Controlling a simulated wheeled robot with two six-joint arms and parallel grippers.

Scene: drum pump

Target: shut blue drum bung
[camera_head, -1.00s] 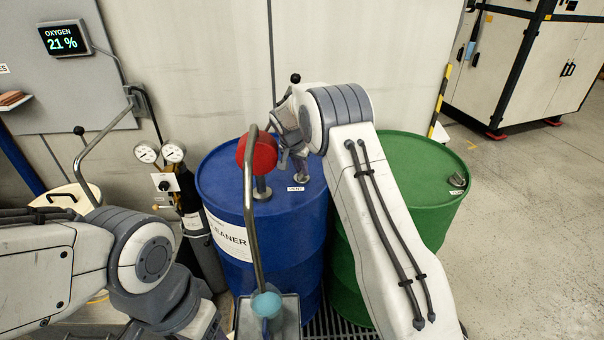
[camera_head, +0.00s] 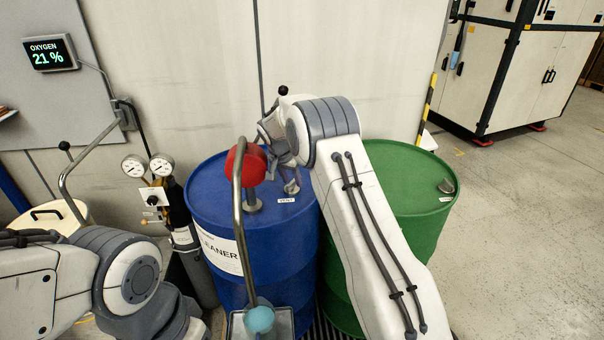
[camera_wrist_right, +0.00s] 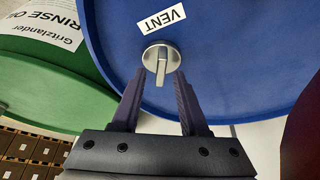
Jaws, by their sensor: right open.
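The blue drum (camera_head: 215,213) stands upright, with a red-topped pump (camera_head: 246,165) on its lid and a bent metal tube. The bung (camera_wrist_right: 161,59) is a round silver fitting with a raised grip bar, set in the blue lid beside the VENT label (camera_wrist_right: 162,19). In the head view the bung is small and partly hidden by my right gripper (camera_head: 291,186), which points down at it. In the right wrist view my right gripper (camera_wrist_right: 159,82) is open, its fingertips on either side of the bar's near end; I cannot tell whether they touch it. My left gripper is out of view.
A green drum (camera_head: 405,184) stands right of the blue one, partly behind my right arm. Gauges on a dark cylinder (camera_head: 172,205) stand to the left. The tube's teal end (camera_head: 260,319) hangs over a grey container (camera_head: 284,322). The floor at right is clear.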

